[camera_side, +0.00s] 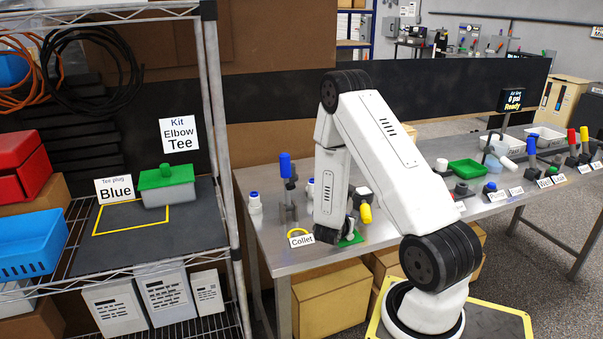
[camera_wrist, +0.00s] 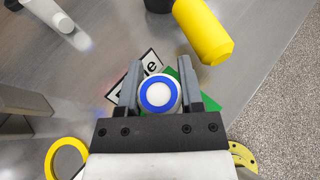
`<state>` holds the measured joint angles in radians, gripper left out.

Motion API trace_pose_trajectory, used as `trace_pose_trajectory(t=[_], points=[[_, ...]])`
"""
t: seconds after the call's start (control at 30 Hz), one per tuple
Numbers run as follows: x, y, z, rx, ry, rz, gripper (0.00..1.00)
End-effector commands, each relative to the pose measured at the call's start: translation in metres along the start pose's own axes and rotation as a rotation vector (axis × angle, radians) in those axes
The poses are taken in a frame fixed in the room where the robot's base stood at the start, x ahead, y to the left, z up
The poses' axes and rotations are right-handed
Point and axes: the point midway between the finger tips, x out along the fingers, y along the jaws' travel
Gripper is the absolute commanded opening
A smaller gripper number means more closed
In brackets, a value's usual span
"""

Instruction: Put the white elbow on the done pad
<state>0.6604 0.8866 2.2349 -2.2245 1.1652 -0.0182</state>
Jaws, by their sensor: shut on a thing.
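In the wrist view, my gripper (camera_wrist: 158,88) is shut on a white fitting with a blue ring (camera_wrist: 158,93), seen end-on. I take it for the white elbow, though its bend is hidden. A green pad (camera_wrist: 208,103) shows below and behind it, beside a white label (camera_wrist: 150,62) ending in "ne", probably the done pad. I cannot tell whether the fitting touches the pad. In the side view the green pad (camera_side: 353,239) lies on the steel bench beside my wrist; the fingers and fitting are mostly hidden there.
A yellow handle (camera_wrist: 204,32) stands close beyond the pad, and a yellow ring (camera_wrist: 66,157) lies at the lower left. White fittings with blue tops (camera_side: 255,202) and a blue-handled tool (camera_side: 286,170) stand on the bench to the left. The bench's front edge is near the pad.

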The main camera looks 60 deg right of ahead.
Motion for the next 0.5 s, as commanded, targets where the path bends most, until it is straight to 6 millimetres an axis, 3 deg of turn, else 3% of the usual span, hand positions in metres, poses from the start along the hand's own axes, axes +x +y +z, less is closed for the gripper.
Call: trace_pose_trajectory(t=[0.07,0.5], points=[[0.0001,0.0001,0.0000,0.000,0.000,0.000,0.62],[-0.0008,0.0000,0.0019,0.001,0.000,0.000,0.62]])
